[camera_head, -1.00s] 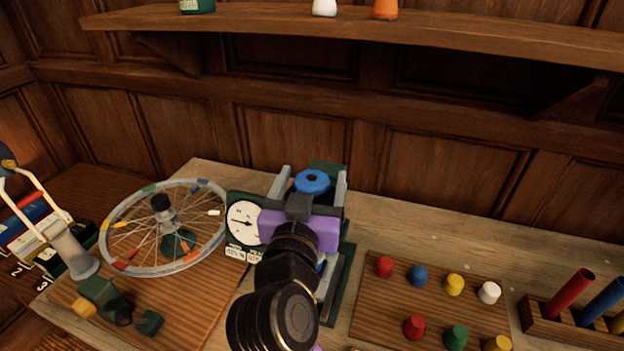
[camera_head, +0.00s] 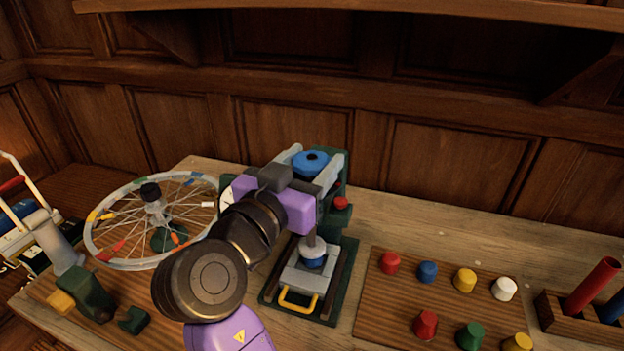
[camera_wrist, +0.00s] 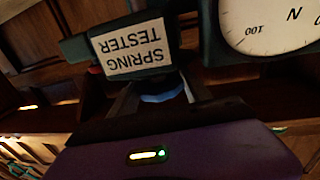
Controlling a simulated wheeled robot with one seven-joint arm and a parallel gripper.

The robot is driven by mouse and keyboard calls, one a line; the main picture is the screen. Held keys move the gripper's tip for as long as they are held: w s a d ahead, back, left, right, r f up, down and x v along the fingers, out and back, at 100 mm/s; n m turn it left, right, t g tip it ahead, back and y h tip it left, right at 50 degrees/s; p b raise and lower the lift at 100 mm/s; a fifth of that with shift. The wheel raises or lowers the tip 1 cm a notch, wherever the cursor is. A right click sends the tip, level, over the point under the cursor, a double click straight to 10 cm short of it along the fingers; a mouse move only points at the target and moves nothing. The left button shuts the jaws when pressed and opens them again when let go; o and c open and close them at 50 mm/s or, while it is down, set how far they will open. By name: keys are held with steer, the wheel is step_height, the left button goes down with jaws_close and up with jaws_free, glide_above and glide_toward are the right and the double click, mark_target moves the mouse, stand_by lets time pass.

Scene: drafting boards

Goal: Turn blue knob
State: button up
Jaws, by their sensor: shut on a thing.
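The blue knob (camera_head: 311,160) is a round disc with a dark centre, on top of the dark green spring tester (camera_head: 352,255). My gripper (camera_head: 312,163) reaches it from the front left, its two grey fingers shut on opposite sides of the knob. In the wrist view a bit of the blue knob (camera_wrist: 163,97) shows between the fingers, below the "SPRING TESTER" label (camera_wrist: 133,47). The white dial (camera_wrist: 270,25) shows there too; in the head view my gripper mostly covers it. A grey platform (camera_head: 308,272) with a blue-and-grey piece sits below.
A spoked wheel (camera_head: 107,257) stands to the left, close to my arm. A wooden board (camera_head: 395,310) with coloured pegs and a rack (camera_head: 560,318) of tubes are to the right. A red button (camera_head: 341,202) is on the tester. A shelf (camera_head: 400,12) hangs above.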

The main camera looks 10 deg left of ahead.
mark_target(300, 172)
steer(key=shift+m+g+h+b, duration=0.4)
steer(key=shift+m+h+b, duration=0.3)
steer(key=shift+h, duration=0.4)
steer(key=o, duration=1.4)
steer(key=shift+c, duration=0.2)
steer(key=shift+b+v, duration=0.55)
steer(key=shift+v, duration=3.4)
